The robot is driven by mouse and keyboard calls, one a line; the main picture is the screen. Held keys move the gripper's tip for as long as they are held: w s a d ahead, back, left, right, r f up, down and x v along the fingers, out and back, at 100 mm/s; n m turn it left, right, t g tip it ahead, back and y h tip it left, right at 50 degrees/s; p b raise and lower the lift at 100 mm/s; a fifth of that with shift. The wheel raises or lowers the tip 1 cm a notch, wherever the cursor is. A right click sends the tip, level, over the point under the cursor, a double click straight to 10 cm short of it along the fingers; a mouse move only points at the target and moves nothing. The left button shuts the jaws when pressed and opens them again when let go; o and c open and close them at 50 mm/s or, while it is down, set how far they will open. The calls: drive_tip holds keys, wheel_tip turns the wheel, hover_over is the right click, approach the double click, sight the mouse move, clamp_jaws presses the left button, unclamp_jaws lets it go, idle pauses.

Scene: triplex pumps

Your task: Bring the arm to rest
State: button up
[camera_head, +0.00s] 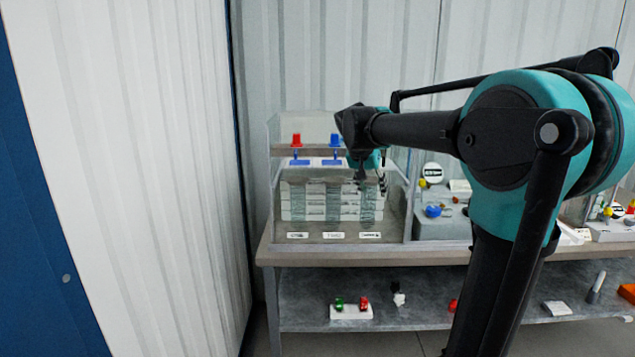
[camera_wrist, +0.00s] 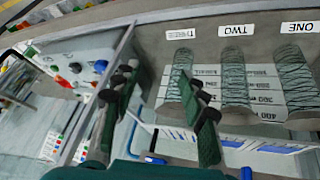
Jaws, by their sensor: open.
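My arm (camera_head: 413,131) reaches left across the head view, from the teal joint at the right to the glass-sided pump case (camera_head: 272,190). My gripper (camera_head: 371,184) hangs fingers down at the right part of the case, in front of or inside it; I cannot tell which. In the wrist view my gripper (camera_wrist: 158,108) has its two dark fingers apart with nothing between them. Beyond the fingers are three columns with coiled mesh, under the upside-down labels ONE (camera_wrist: 296,27), TWO (camera_wrist: 238,30) and THREE (camera_wrist: 181,34).
The lower shelf (camera_head: 300,290) holds a white block with green and red parts (camera_head: 351,311). A white corrugated wall (camera_head: 130,150) rises at left.

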drive_tip(key=s+d+f+n+y, duration=0.2)
drive_tip(key=s+f+n, duration=0.3)
drive_tip(key=s+f, duration=2.3)
drive_tip(key=shift+s+d+y, duration=0.3)
drive_tip(key=shift+s+y, duration=0.3)
drive_tip(key=shift+y, duration=0.3)
